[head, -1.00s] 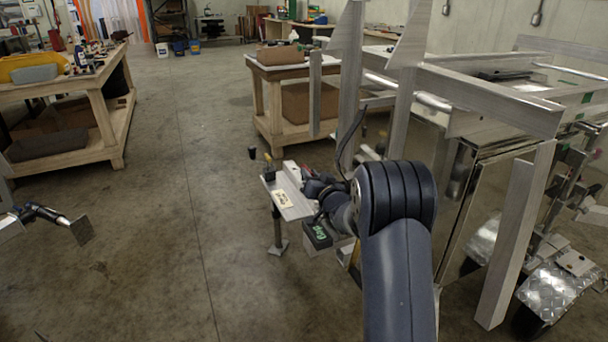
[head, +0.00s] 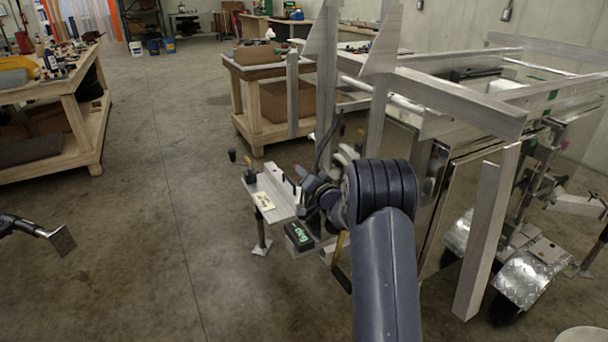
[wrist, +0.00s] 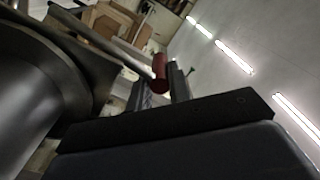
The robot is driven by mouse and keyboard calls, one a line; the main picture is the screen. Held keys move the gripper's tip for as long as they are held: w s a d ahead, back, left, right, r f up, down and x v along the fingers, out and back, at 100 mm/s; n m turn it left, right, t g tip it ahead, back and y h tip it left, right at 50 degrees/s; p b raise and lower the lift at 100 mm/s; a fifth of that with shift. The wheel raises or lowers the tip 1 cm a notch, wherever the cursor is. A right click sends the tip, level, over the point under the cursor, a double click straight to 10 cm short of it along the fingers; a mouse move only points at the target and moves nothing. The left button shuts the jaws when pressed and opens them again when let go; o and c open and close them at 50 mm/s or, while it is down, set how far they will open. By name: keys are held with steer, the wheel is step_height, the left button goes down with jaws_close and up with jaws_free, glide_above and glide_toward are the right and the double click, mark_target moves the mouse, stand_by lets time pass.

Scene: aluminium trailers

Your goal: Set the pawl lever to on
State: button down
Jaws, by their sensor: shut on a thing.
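In the wrist view, a grey metal rod ends in a dark red grip (wrist: 161,72); it looks like the pawl lever. My gripper's dark fingers (wrist: 165,88) are right at this red grip and shut on it. The contact is partly hidden by the dark gripper body in front. In the head view, my gripper (head: 308,188) is at the trailer's front end, beside a light metal plate (head: 272,196) with a cream label. My arm hides most of the gripper and lever there, and I cannot read the lever's setting.
A black box with green lettering (head: 298,236) sits below the plate. The aluminium trailer frame (head: 460,98) rises close on the right, with upright posts near my arm. Wooden workbenches (head: 262,72) stand behind and at left.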

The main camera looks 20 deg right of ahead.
steer(key=shift+f, duration=0.3)
steer(key=c, duration=1.7)
jaws_free()
steer(key=o, duration=0.4)
steer(key=shift+r, duration=0.2)
step_height(320, 180, up, 10)
steer(key=shift+f+p, duration=0.1)
steer(key=shift+p, duration=0.5)
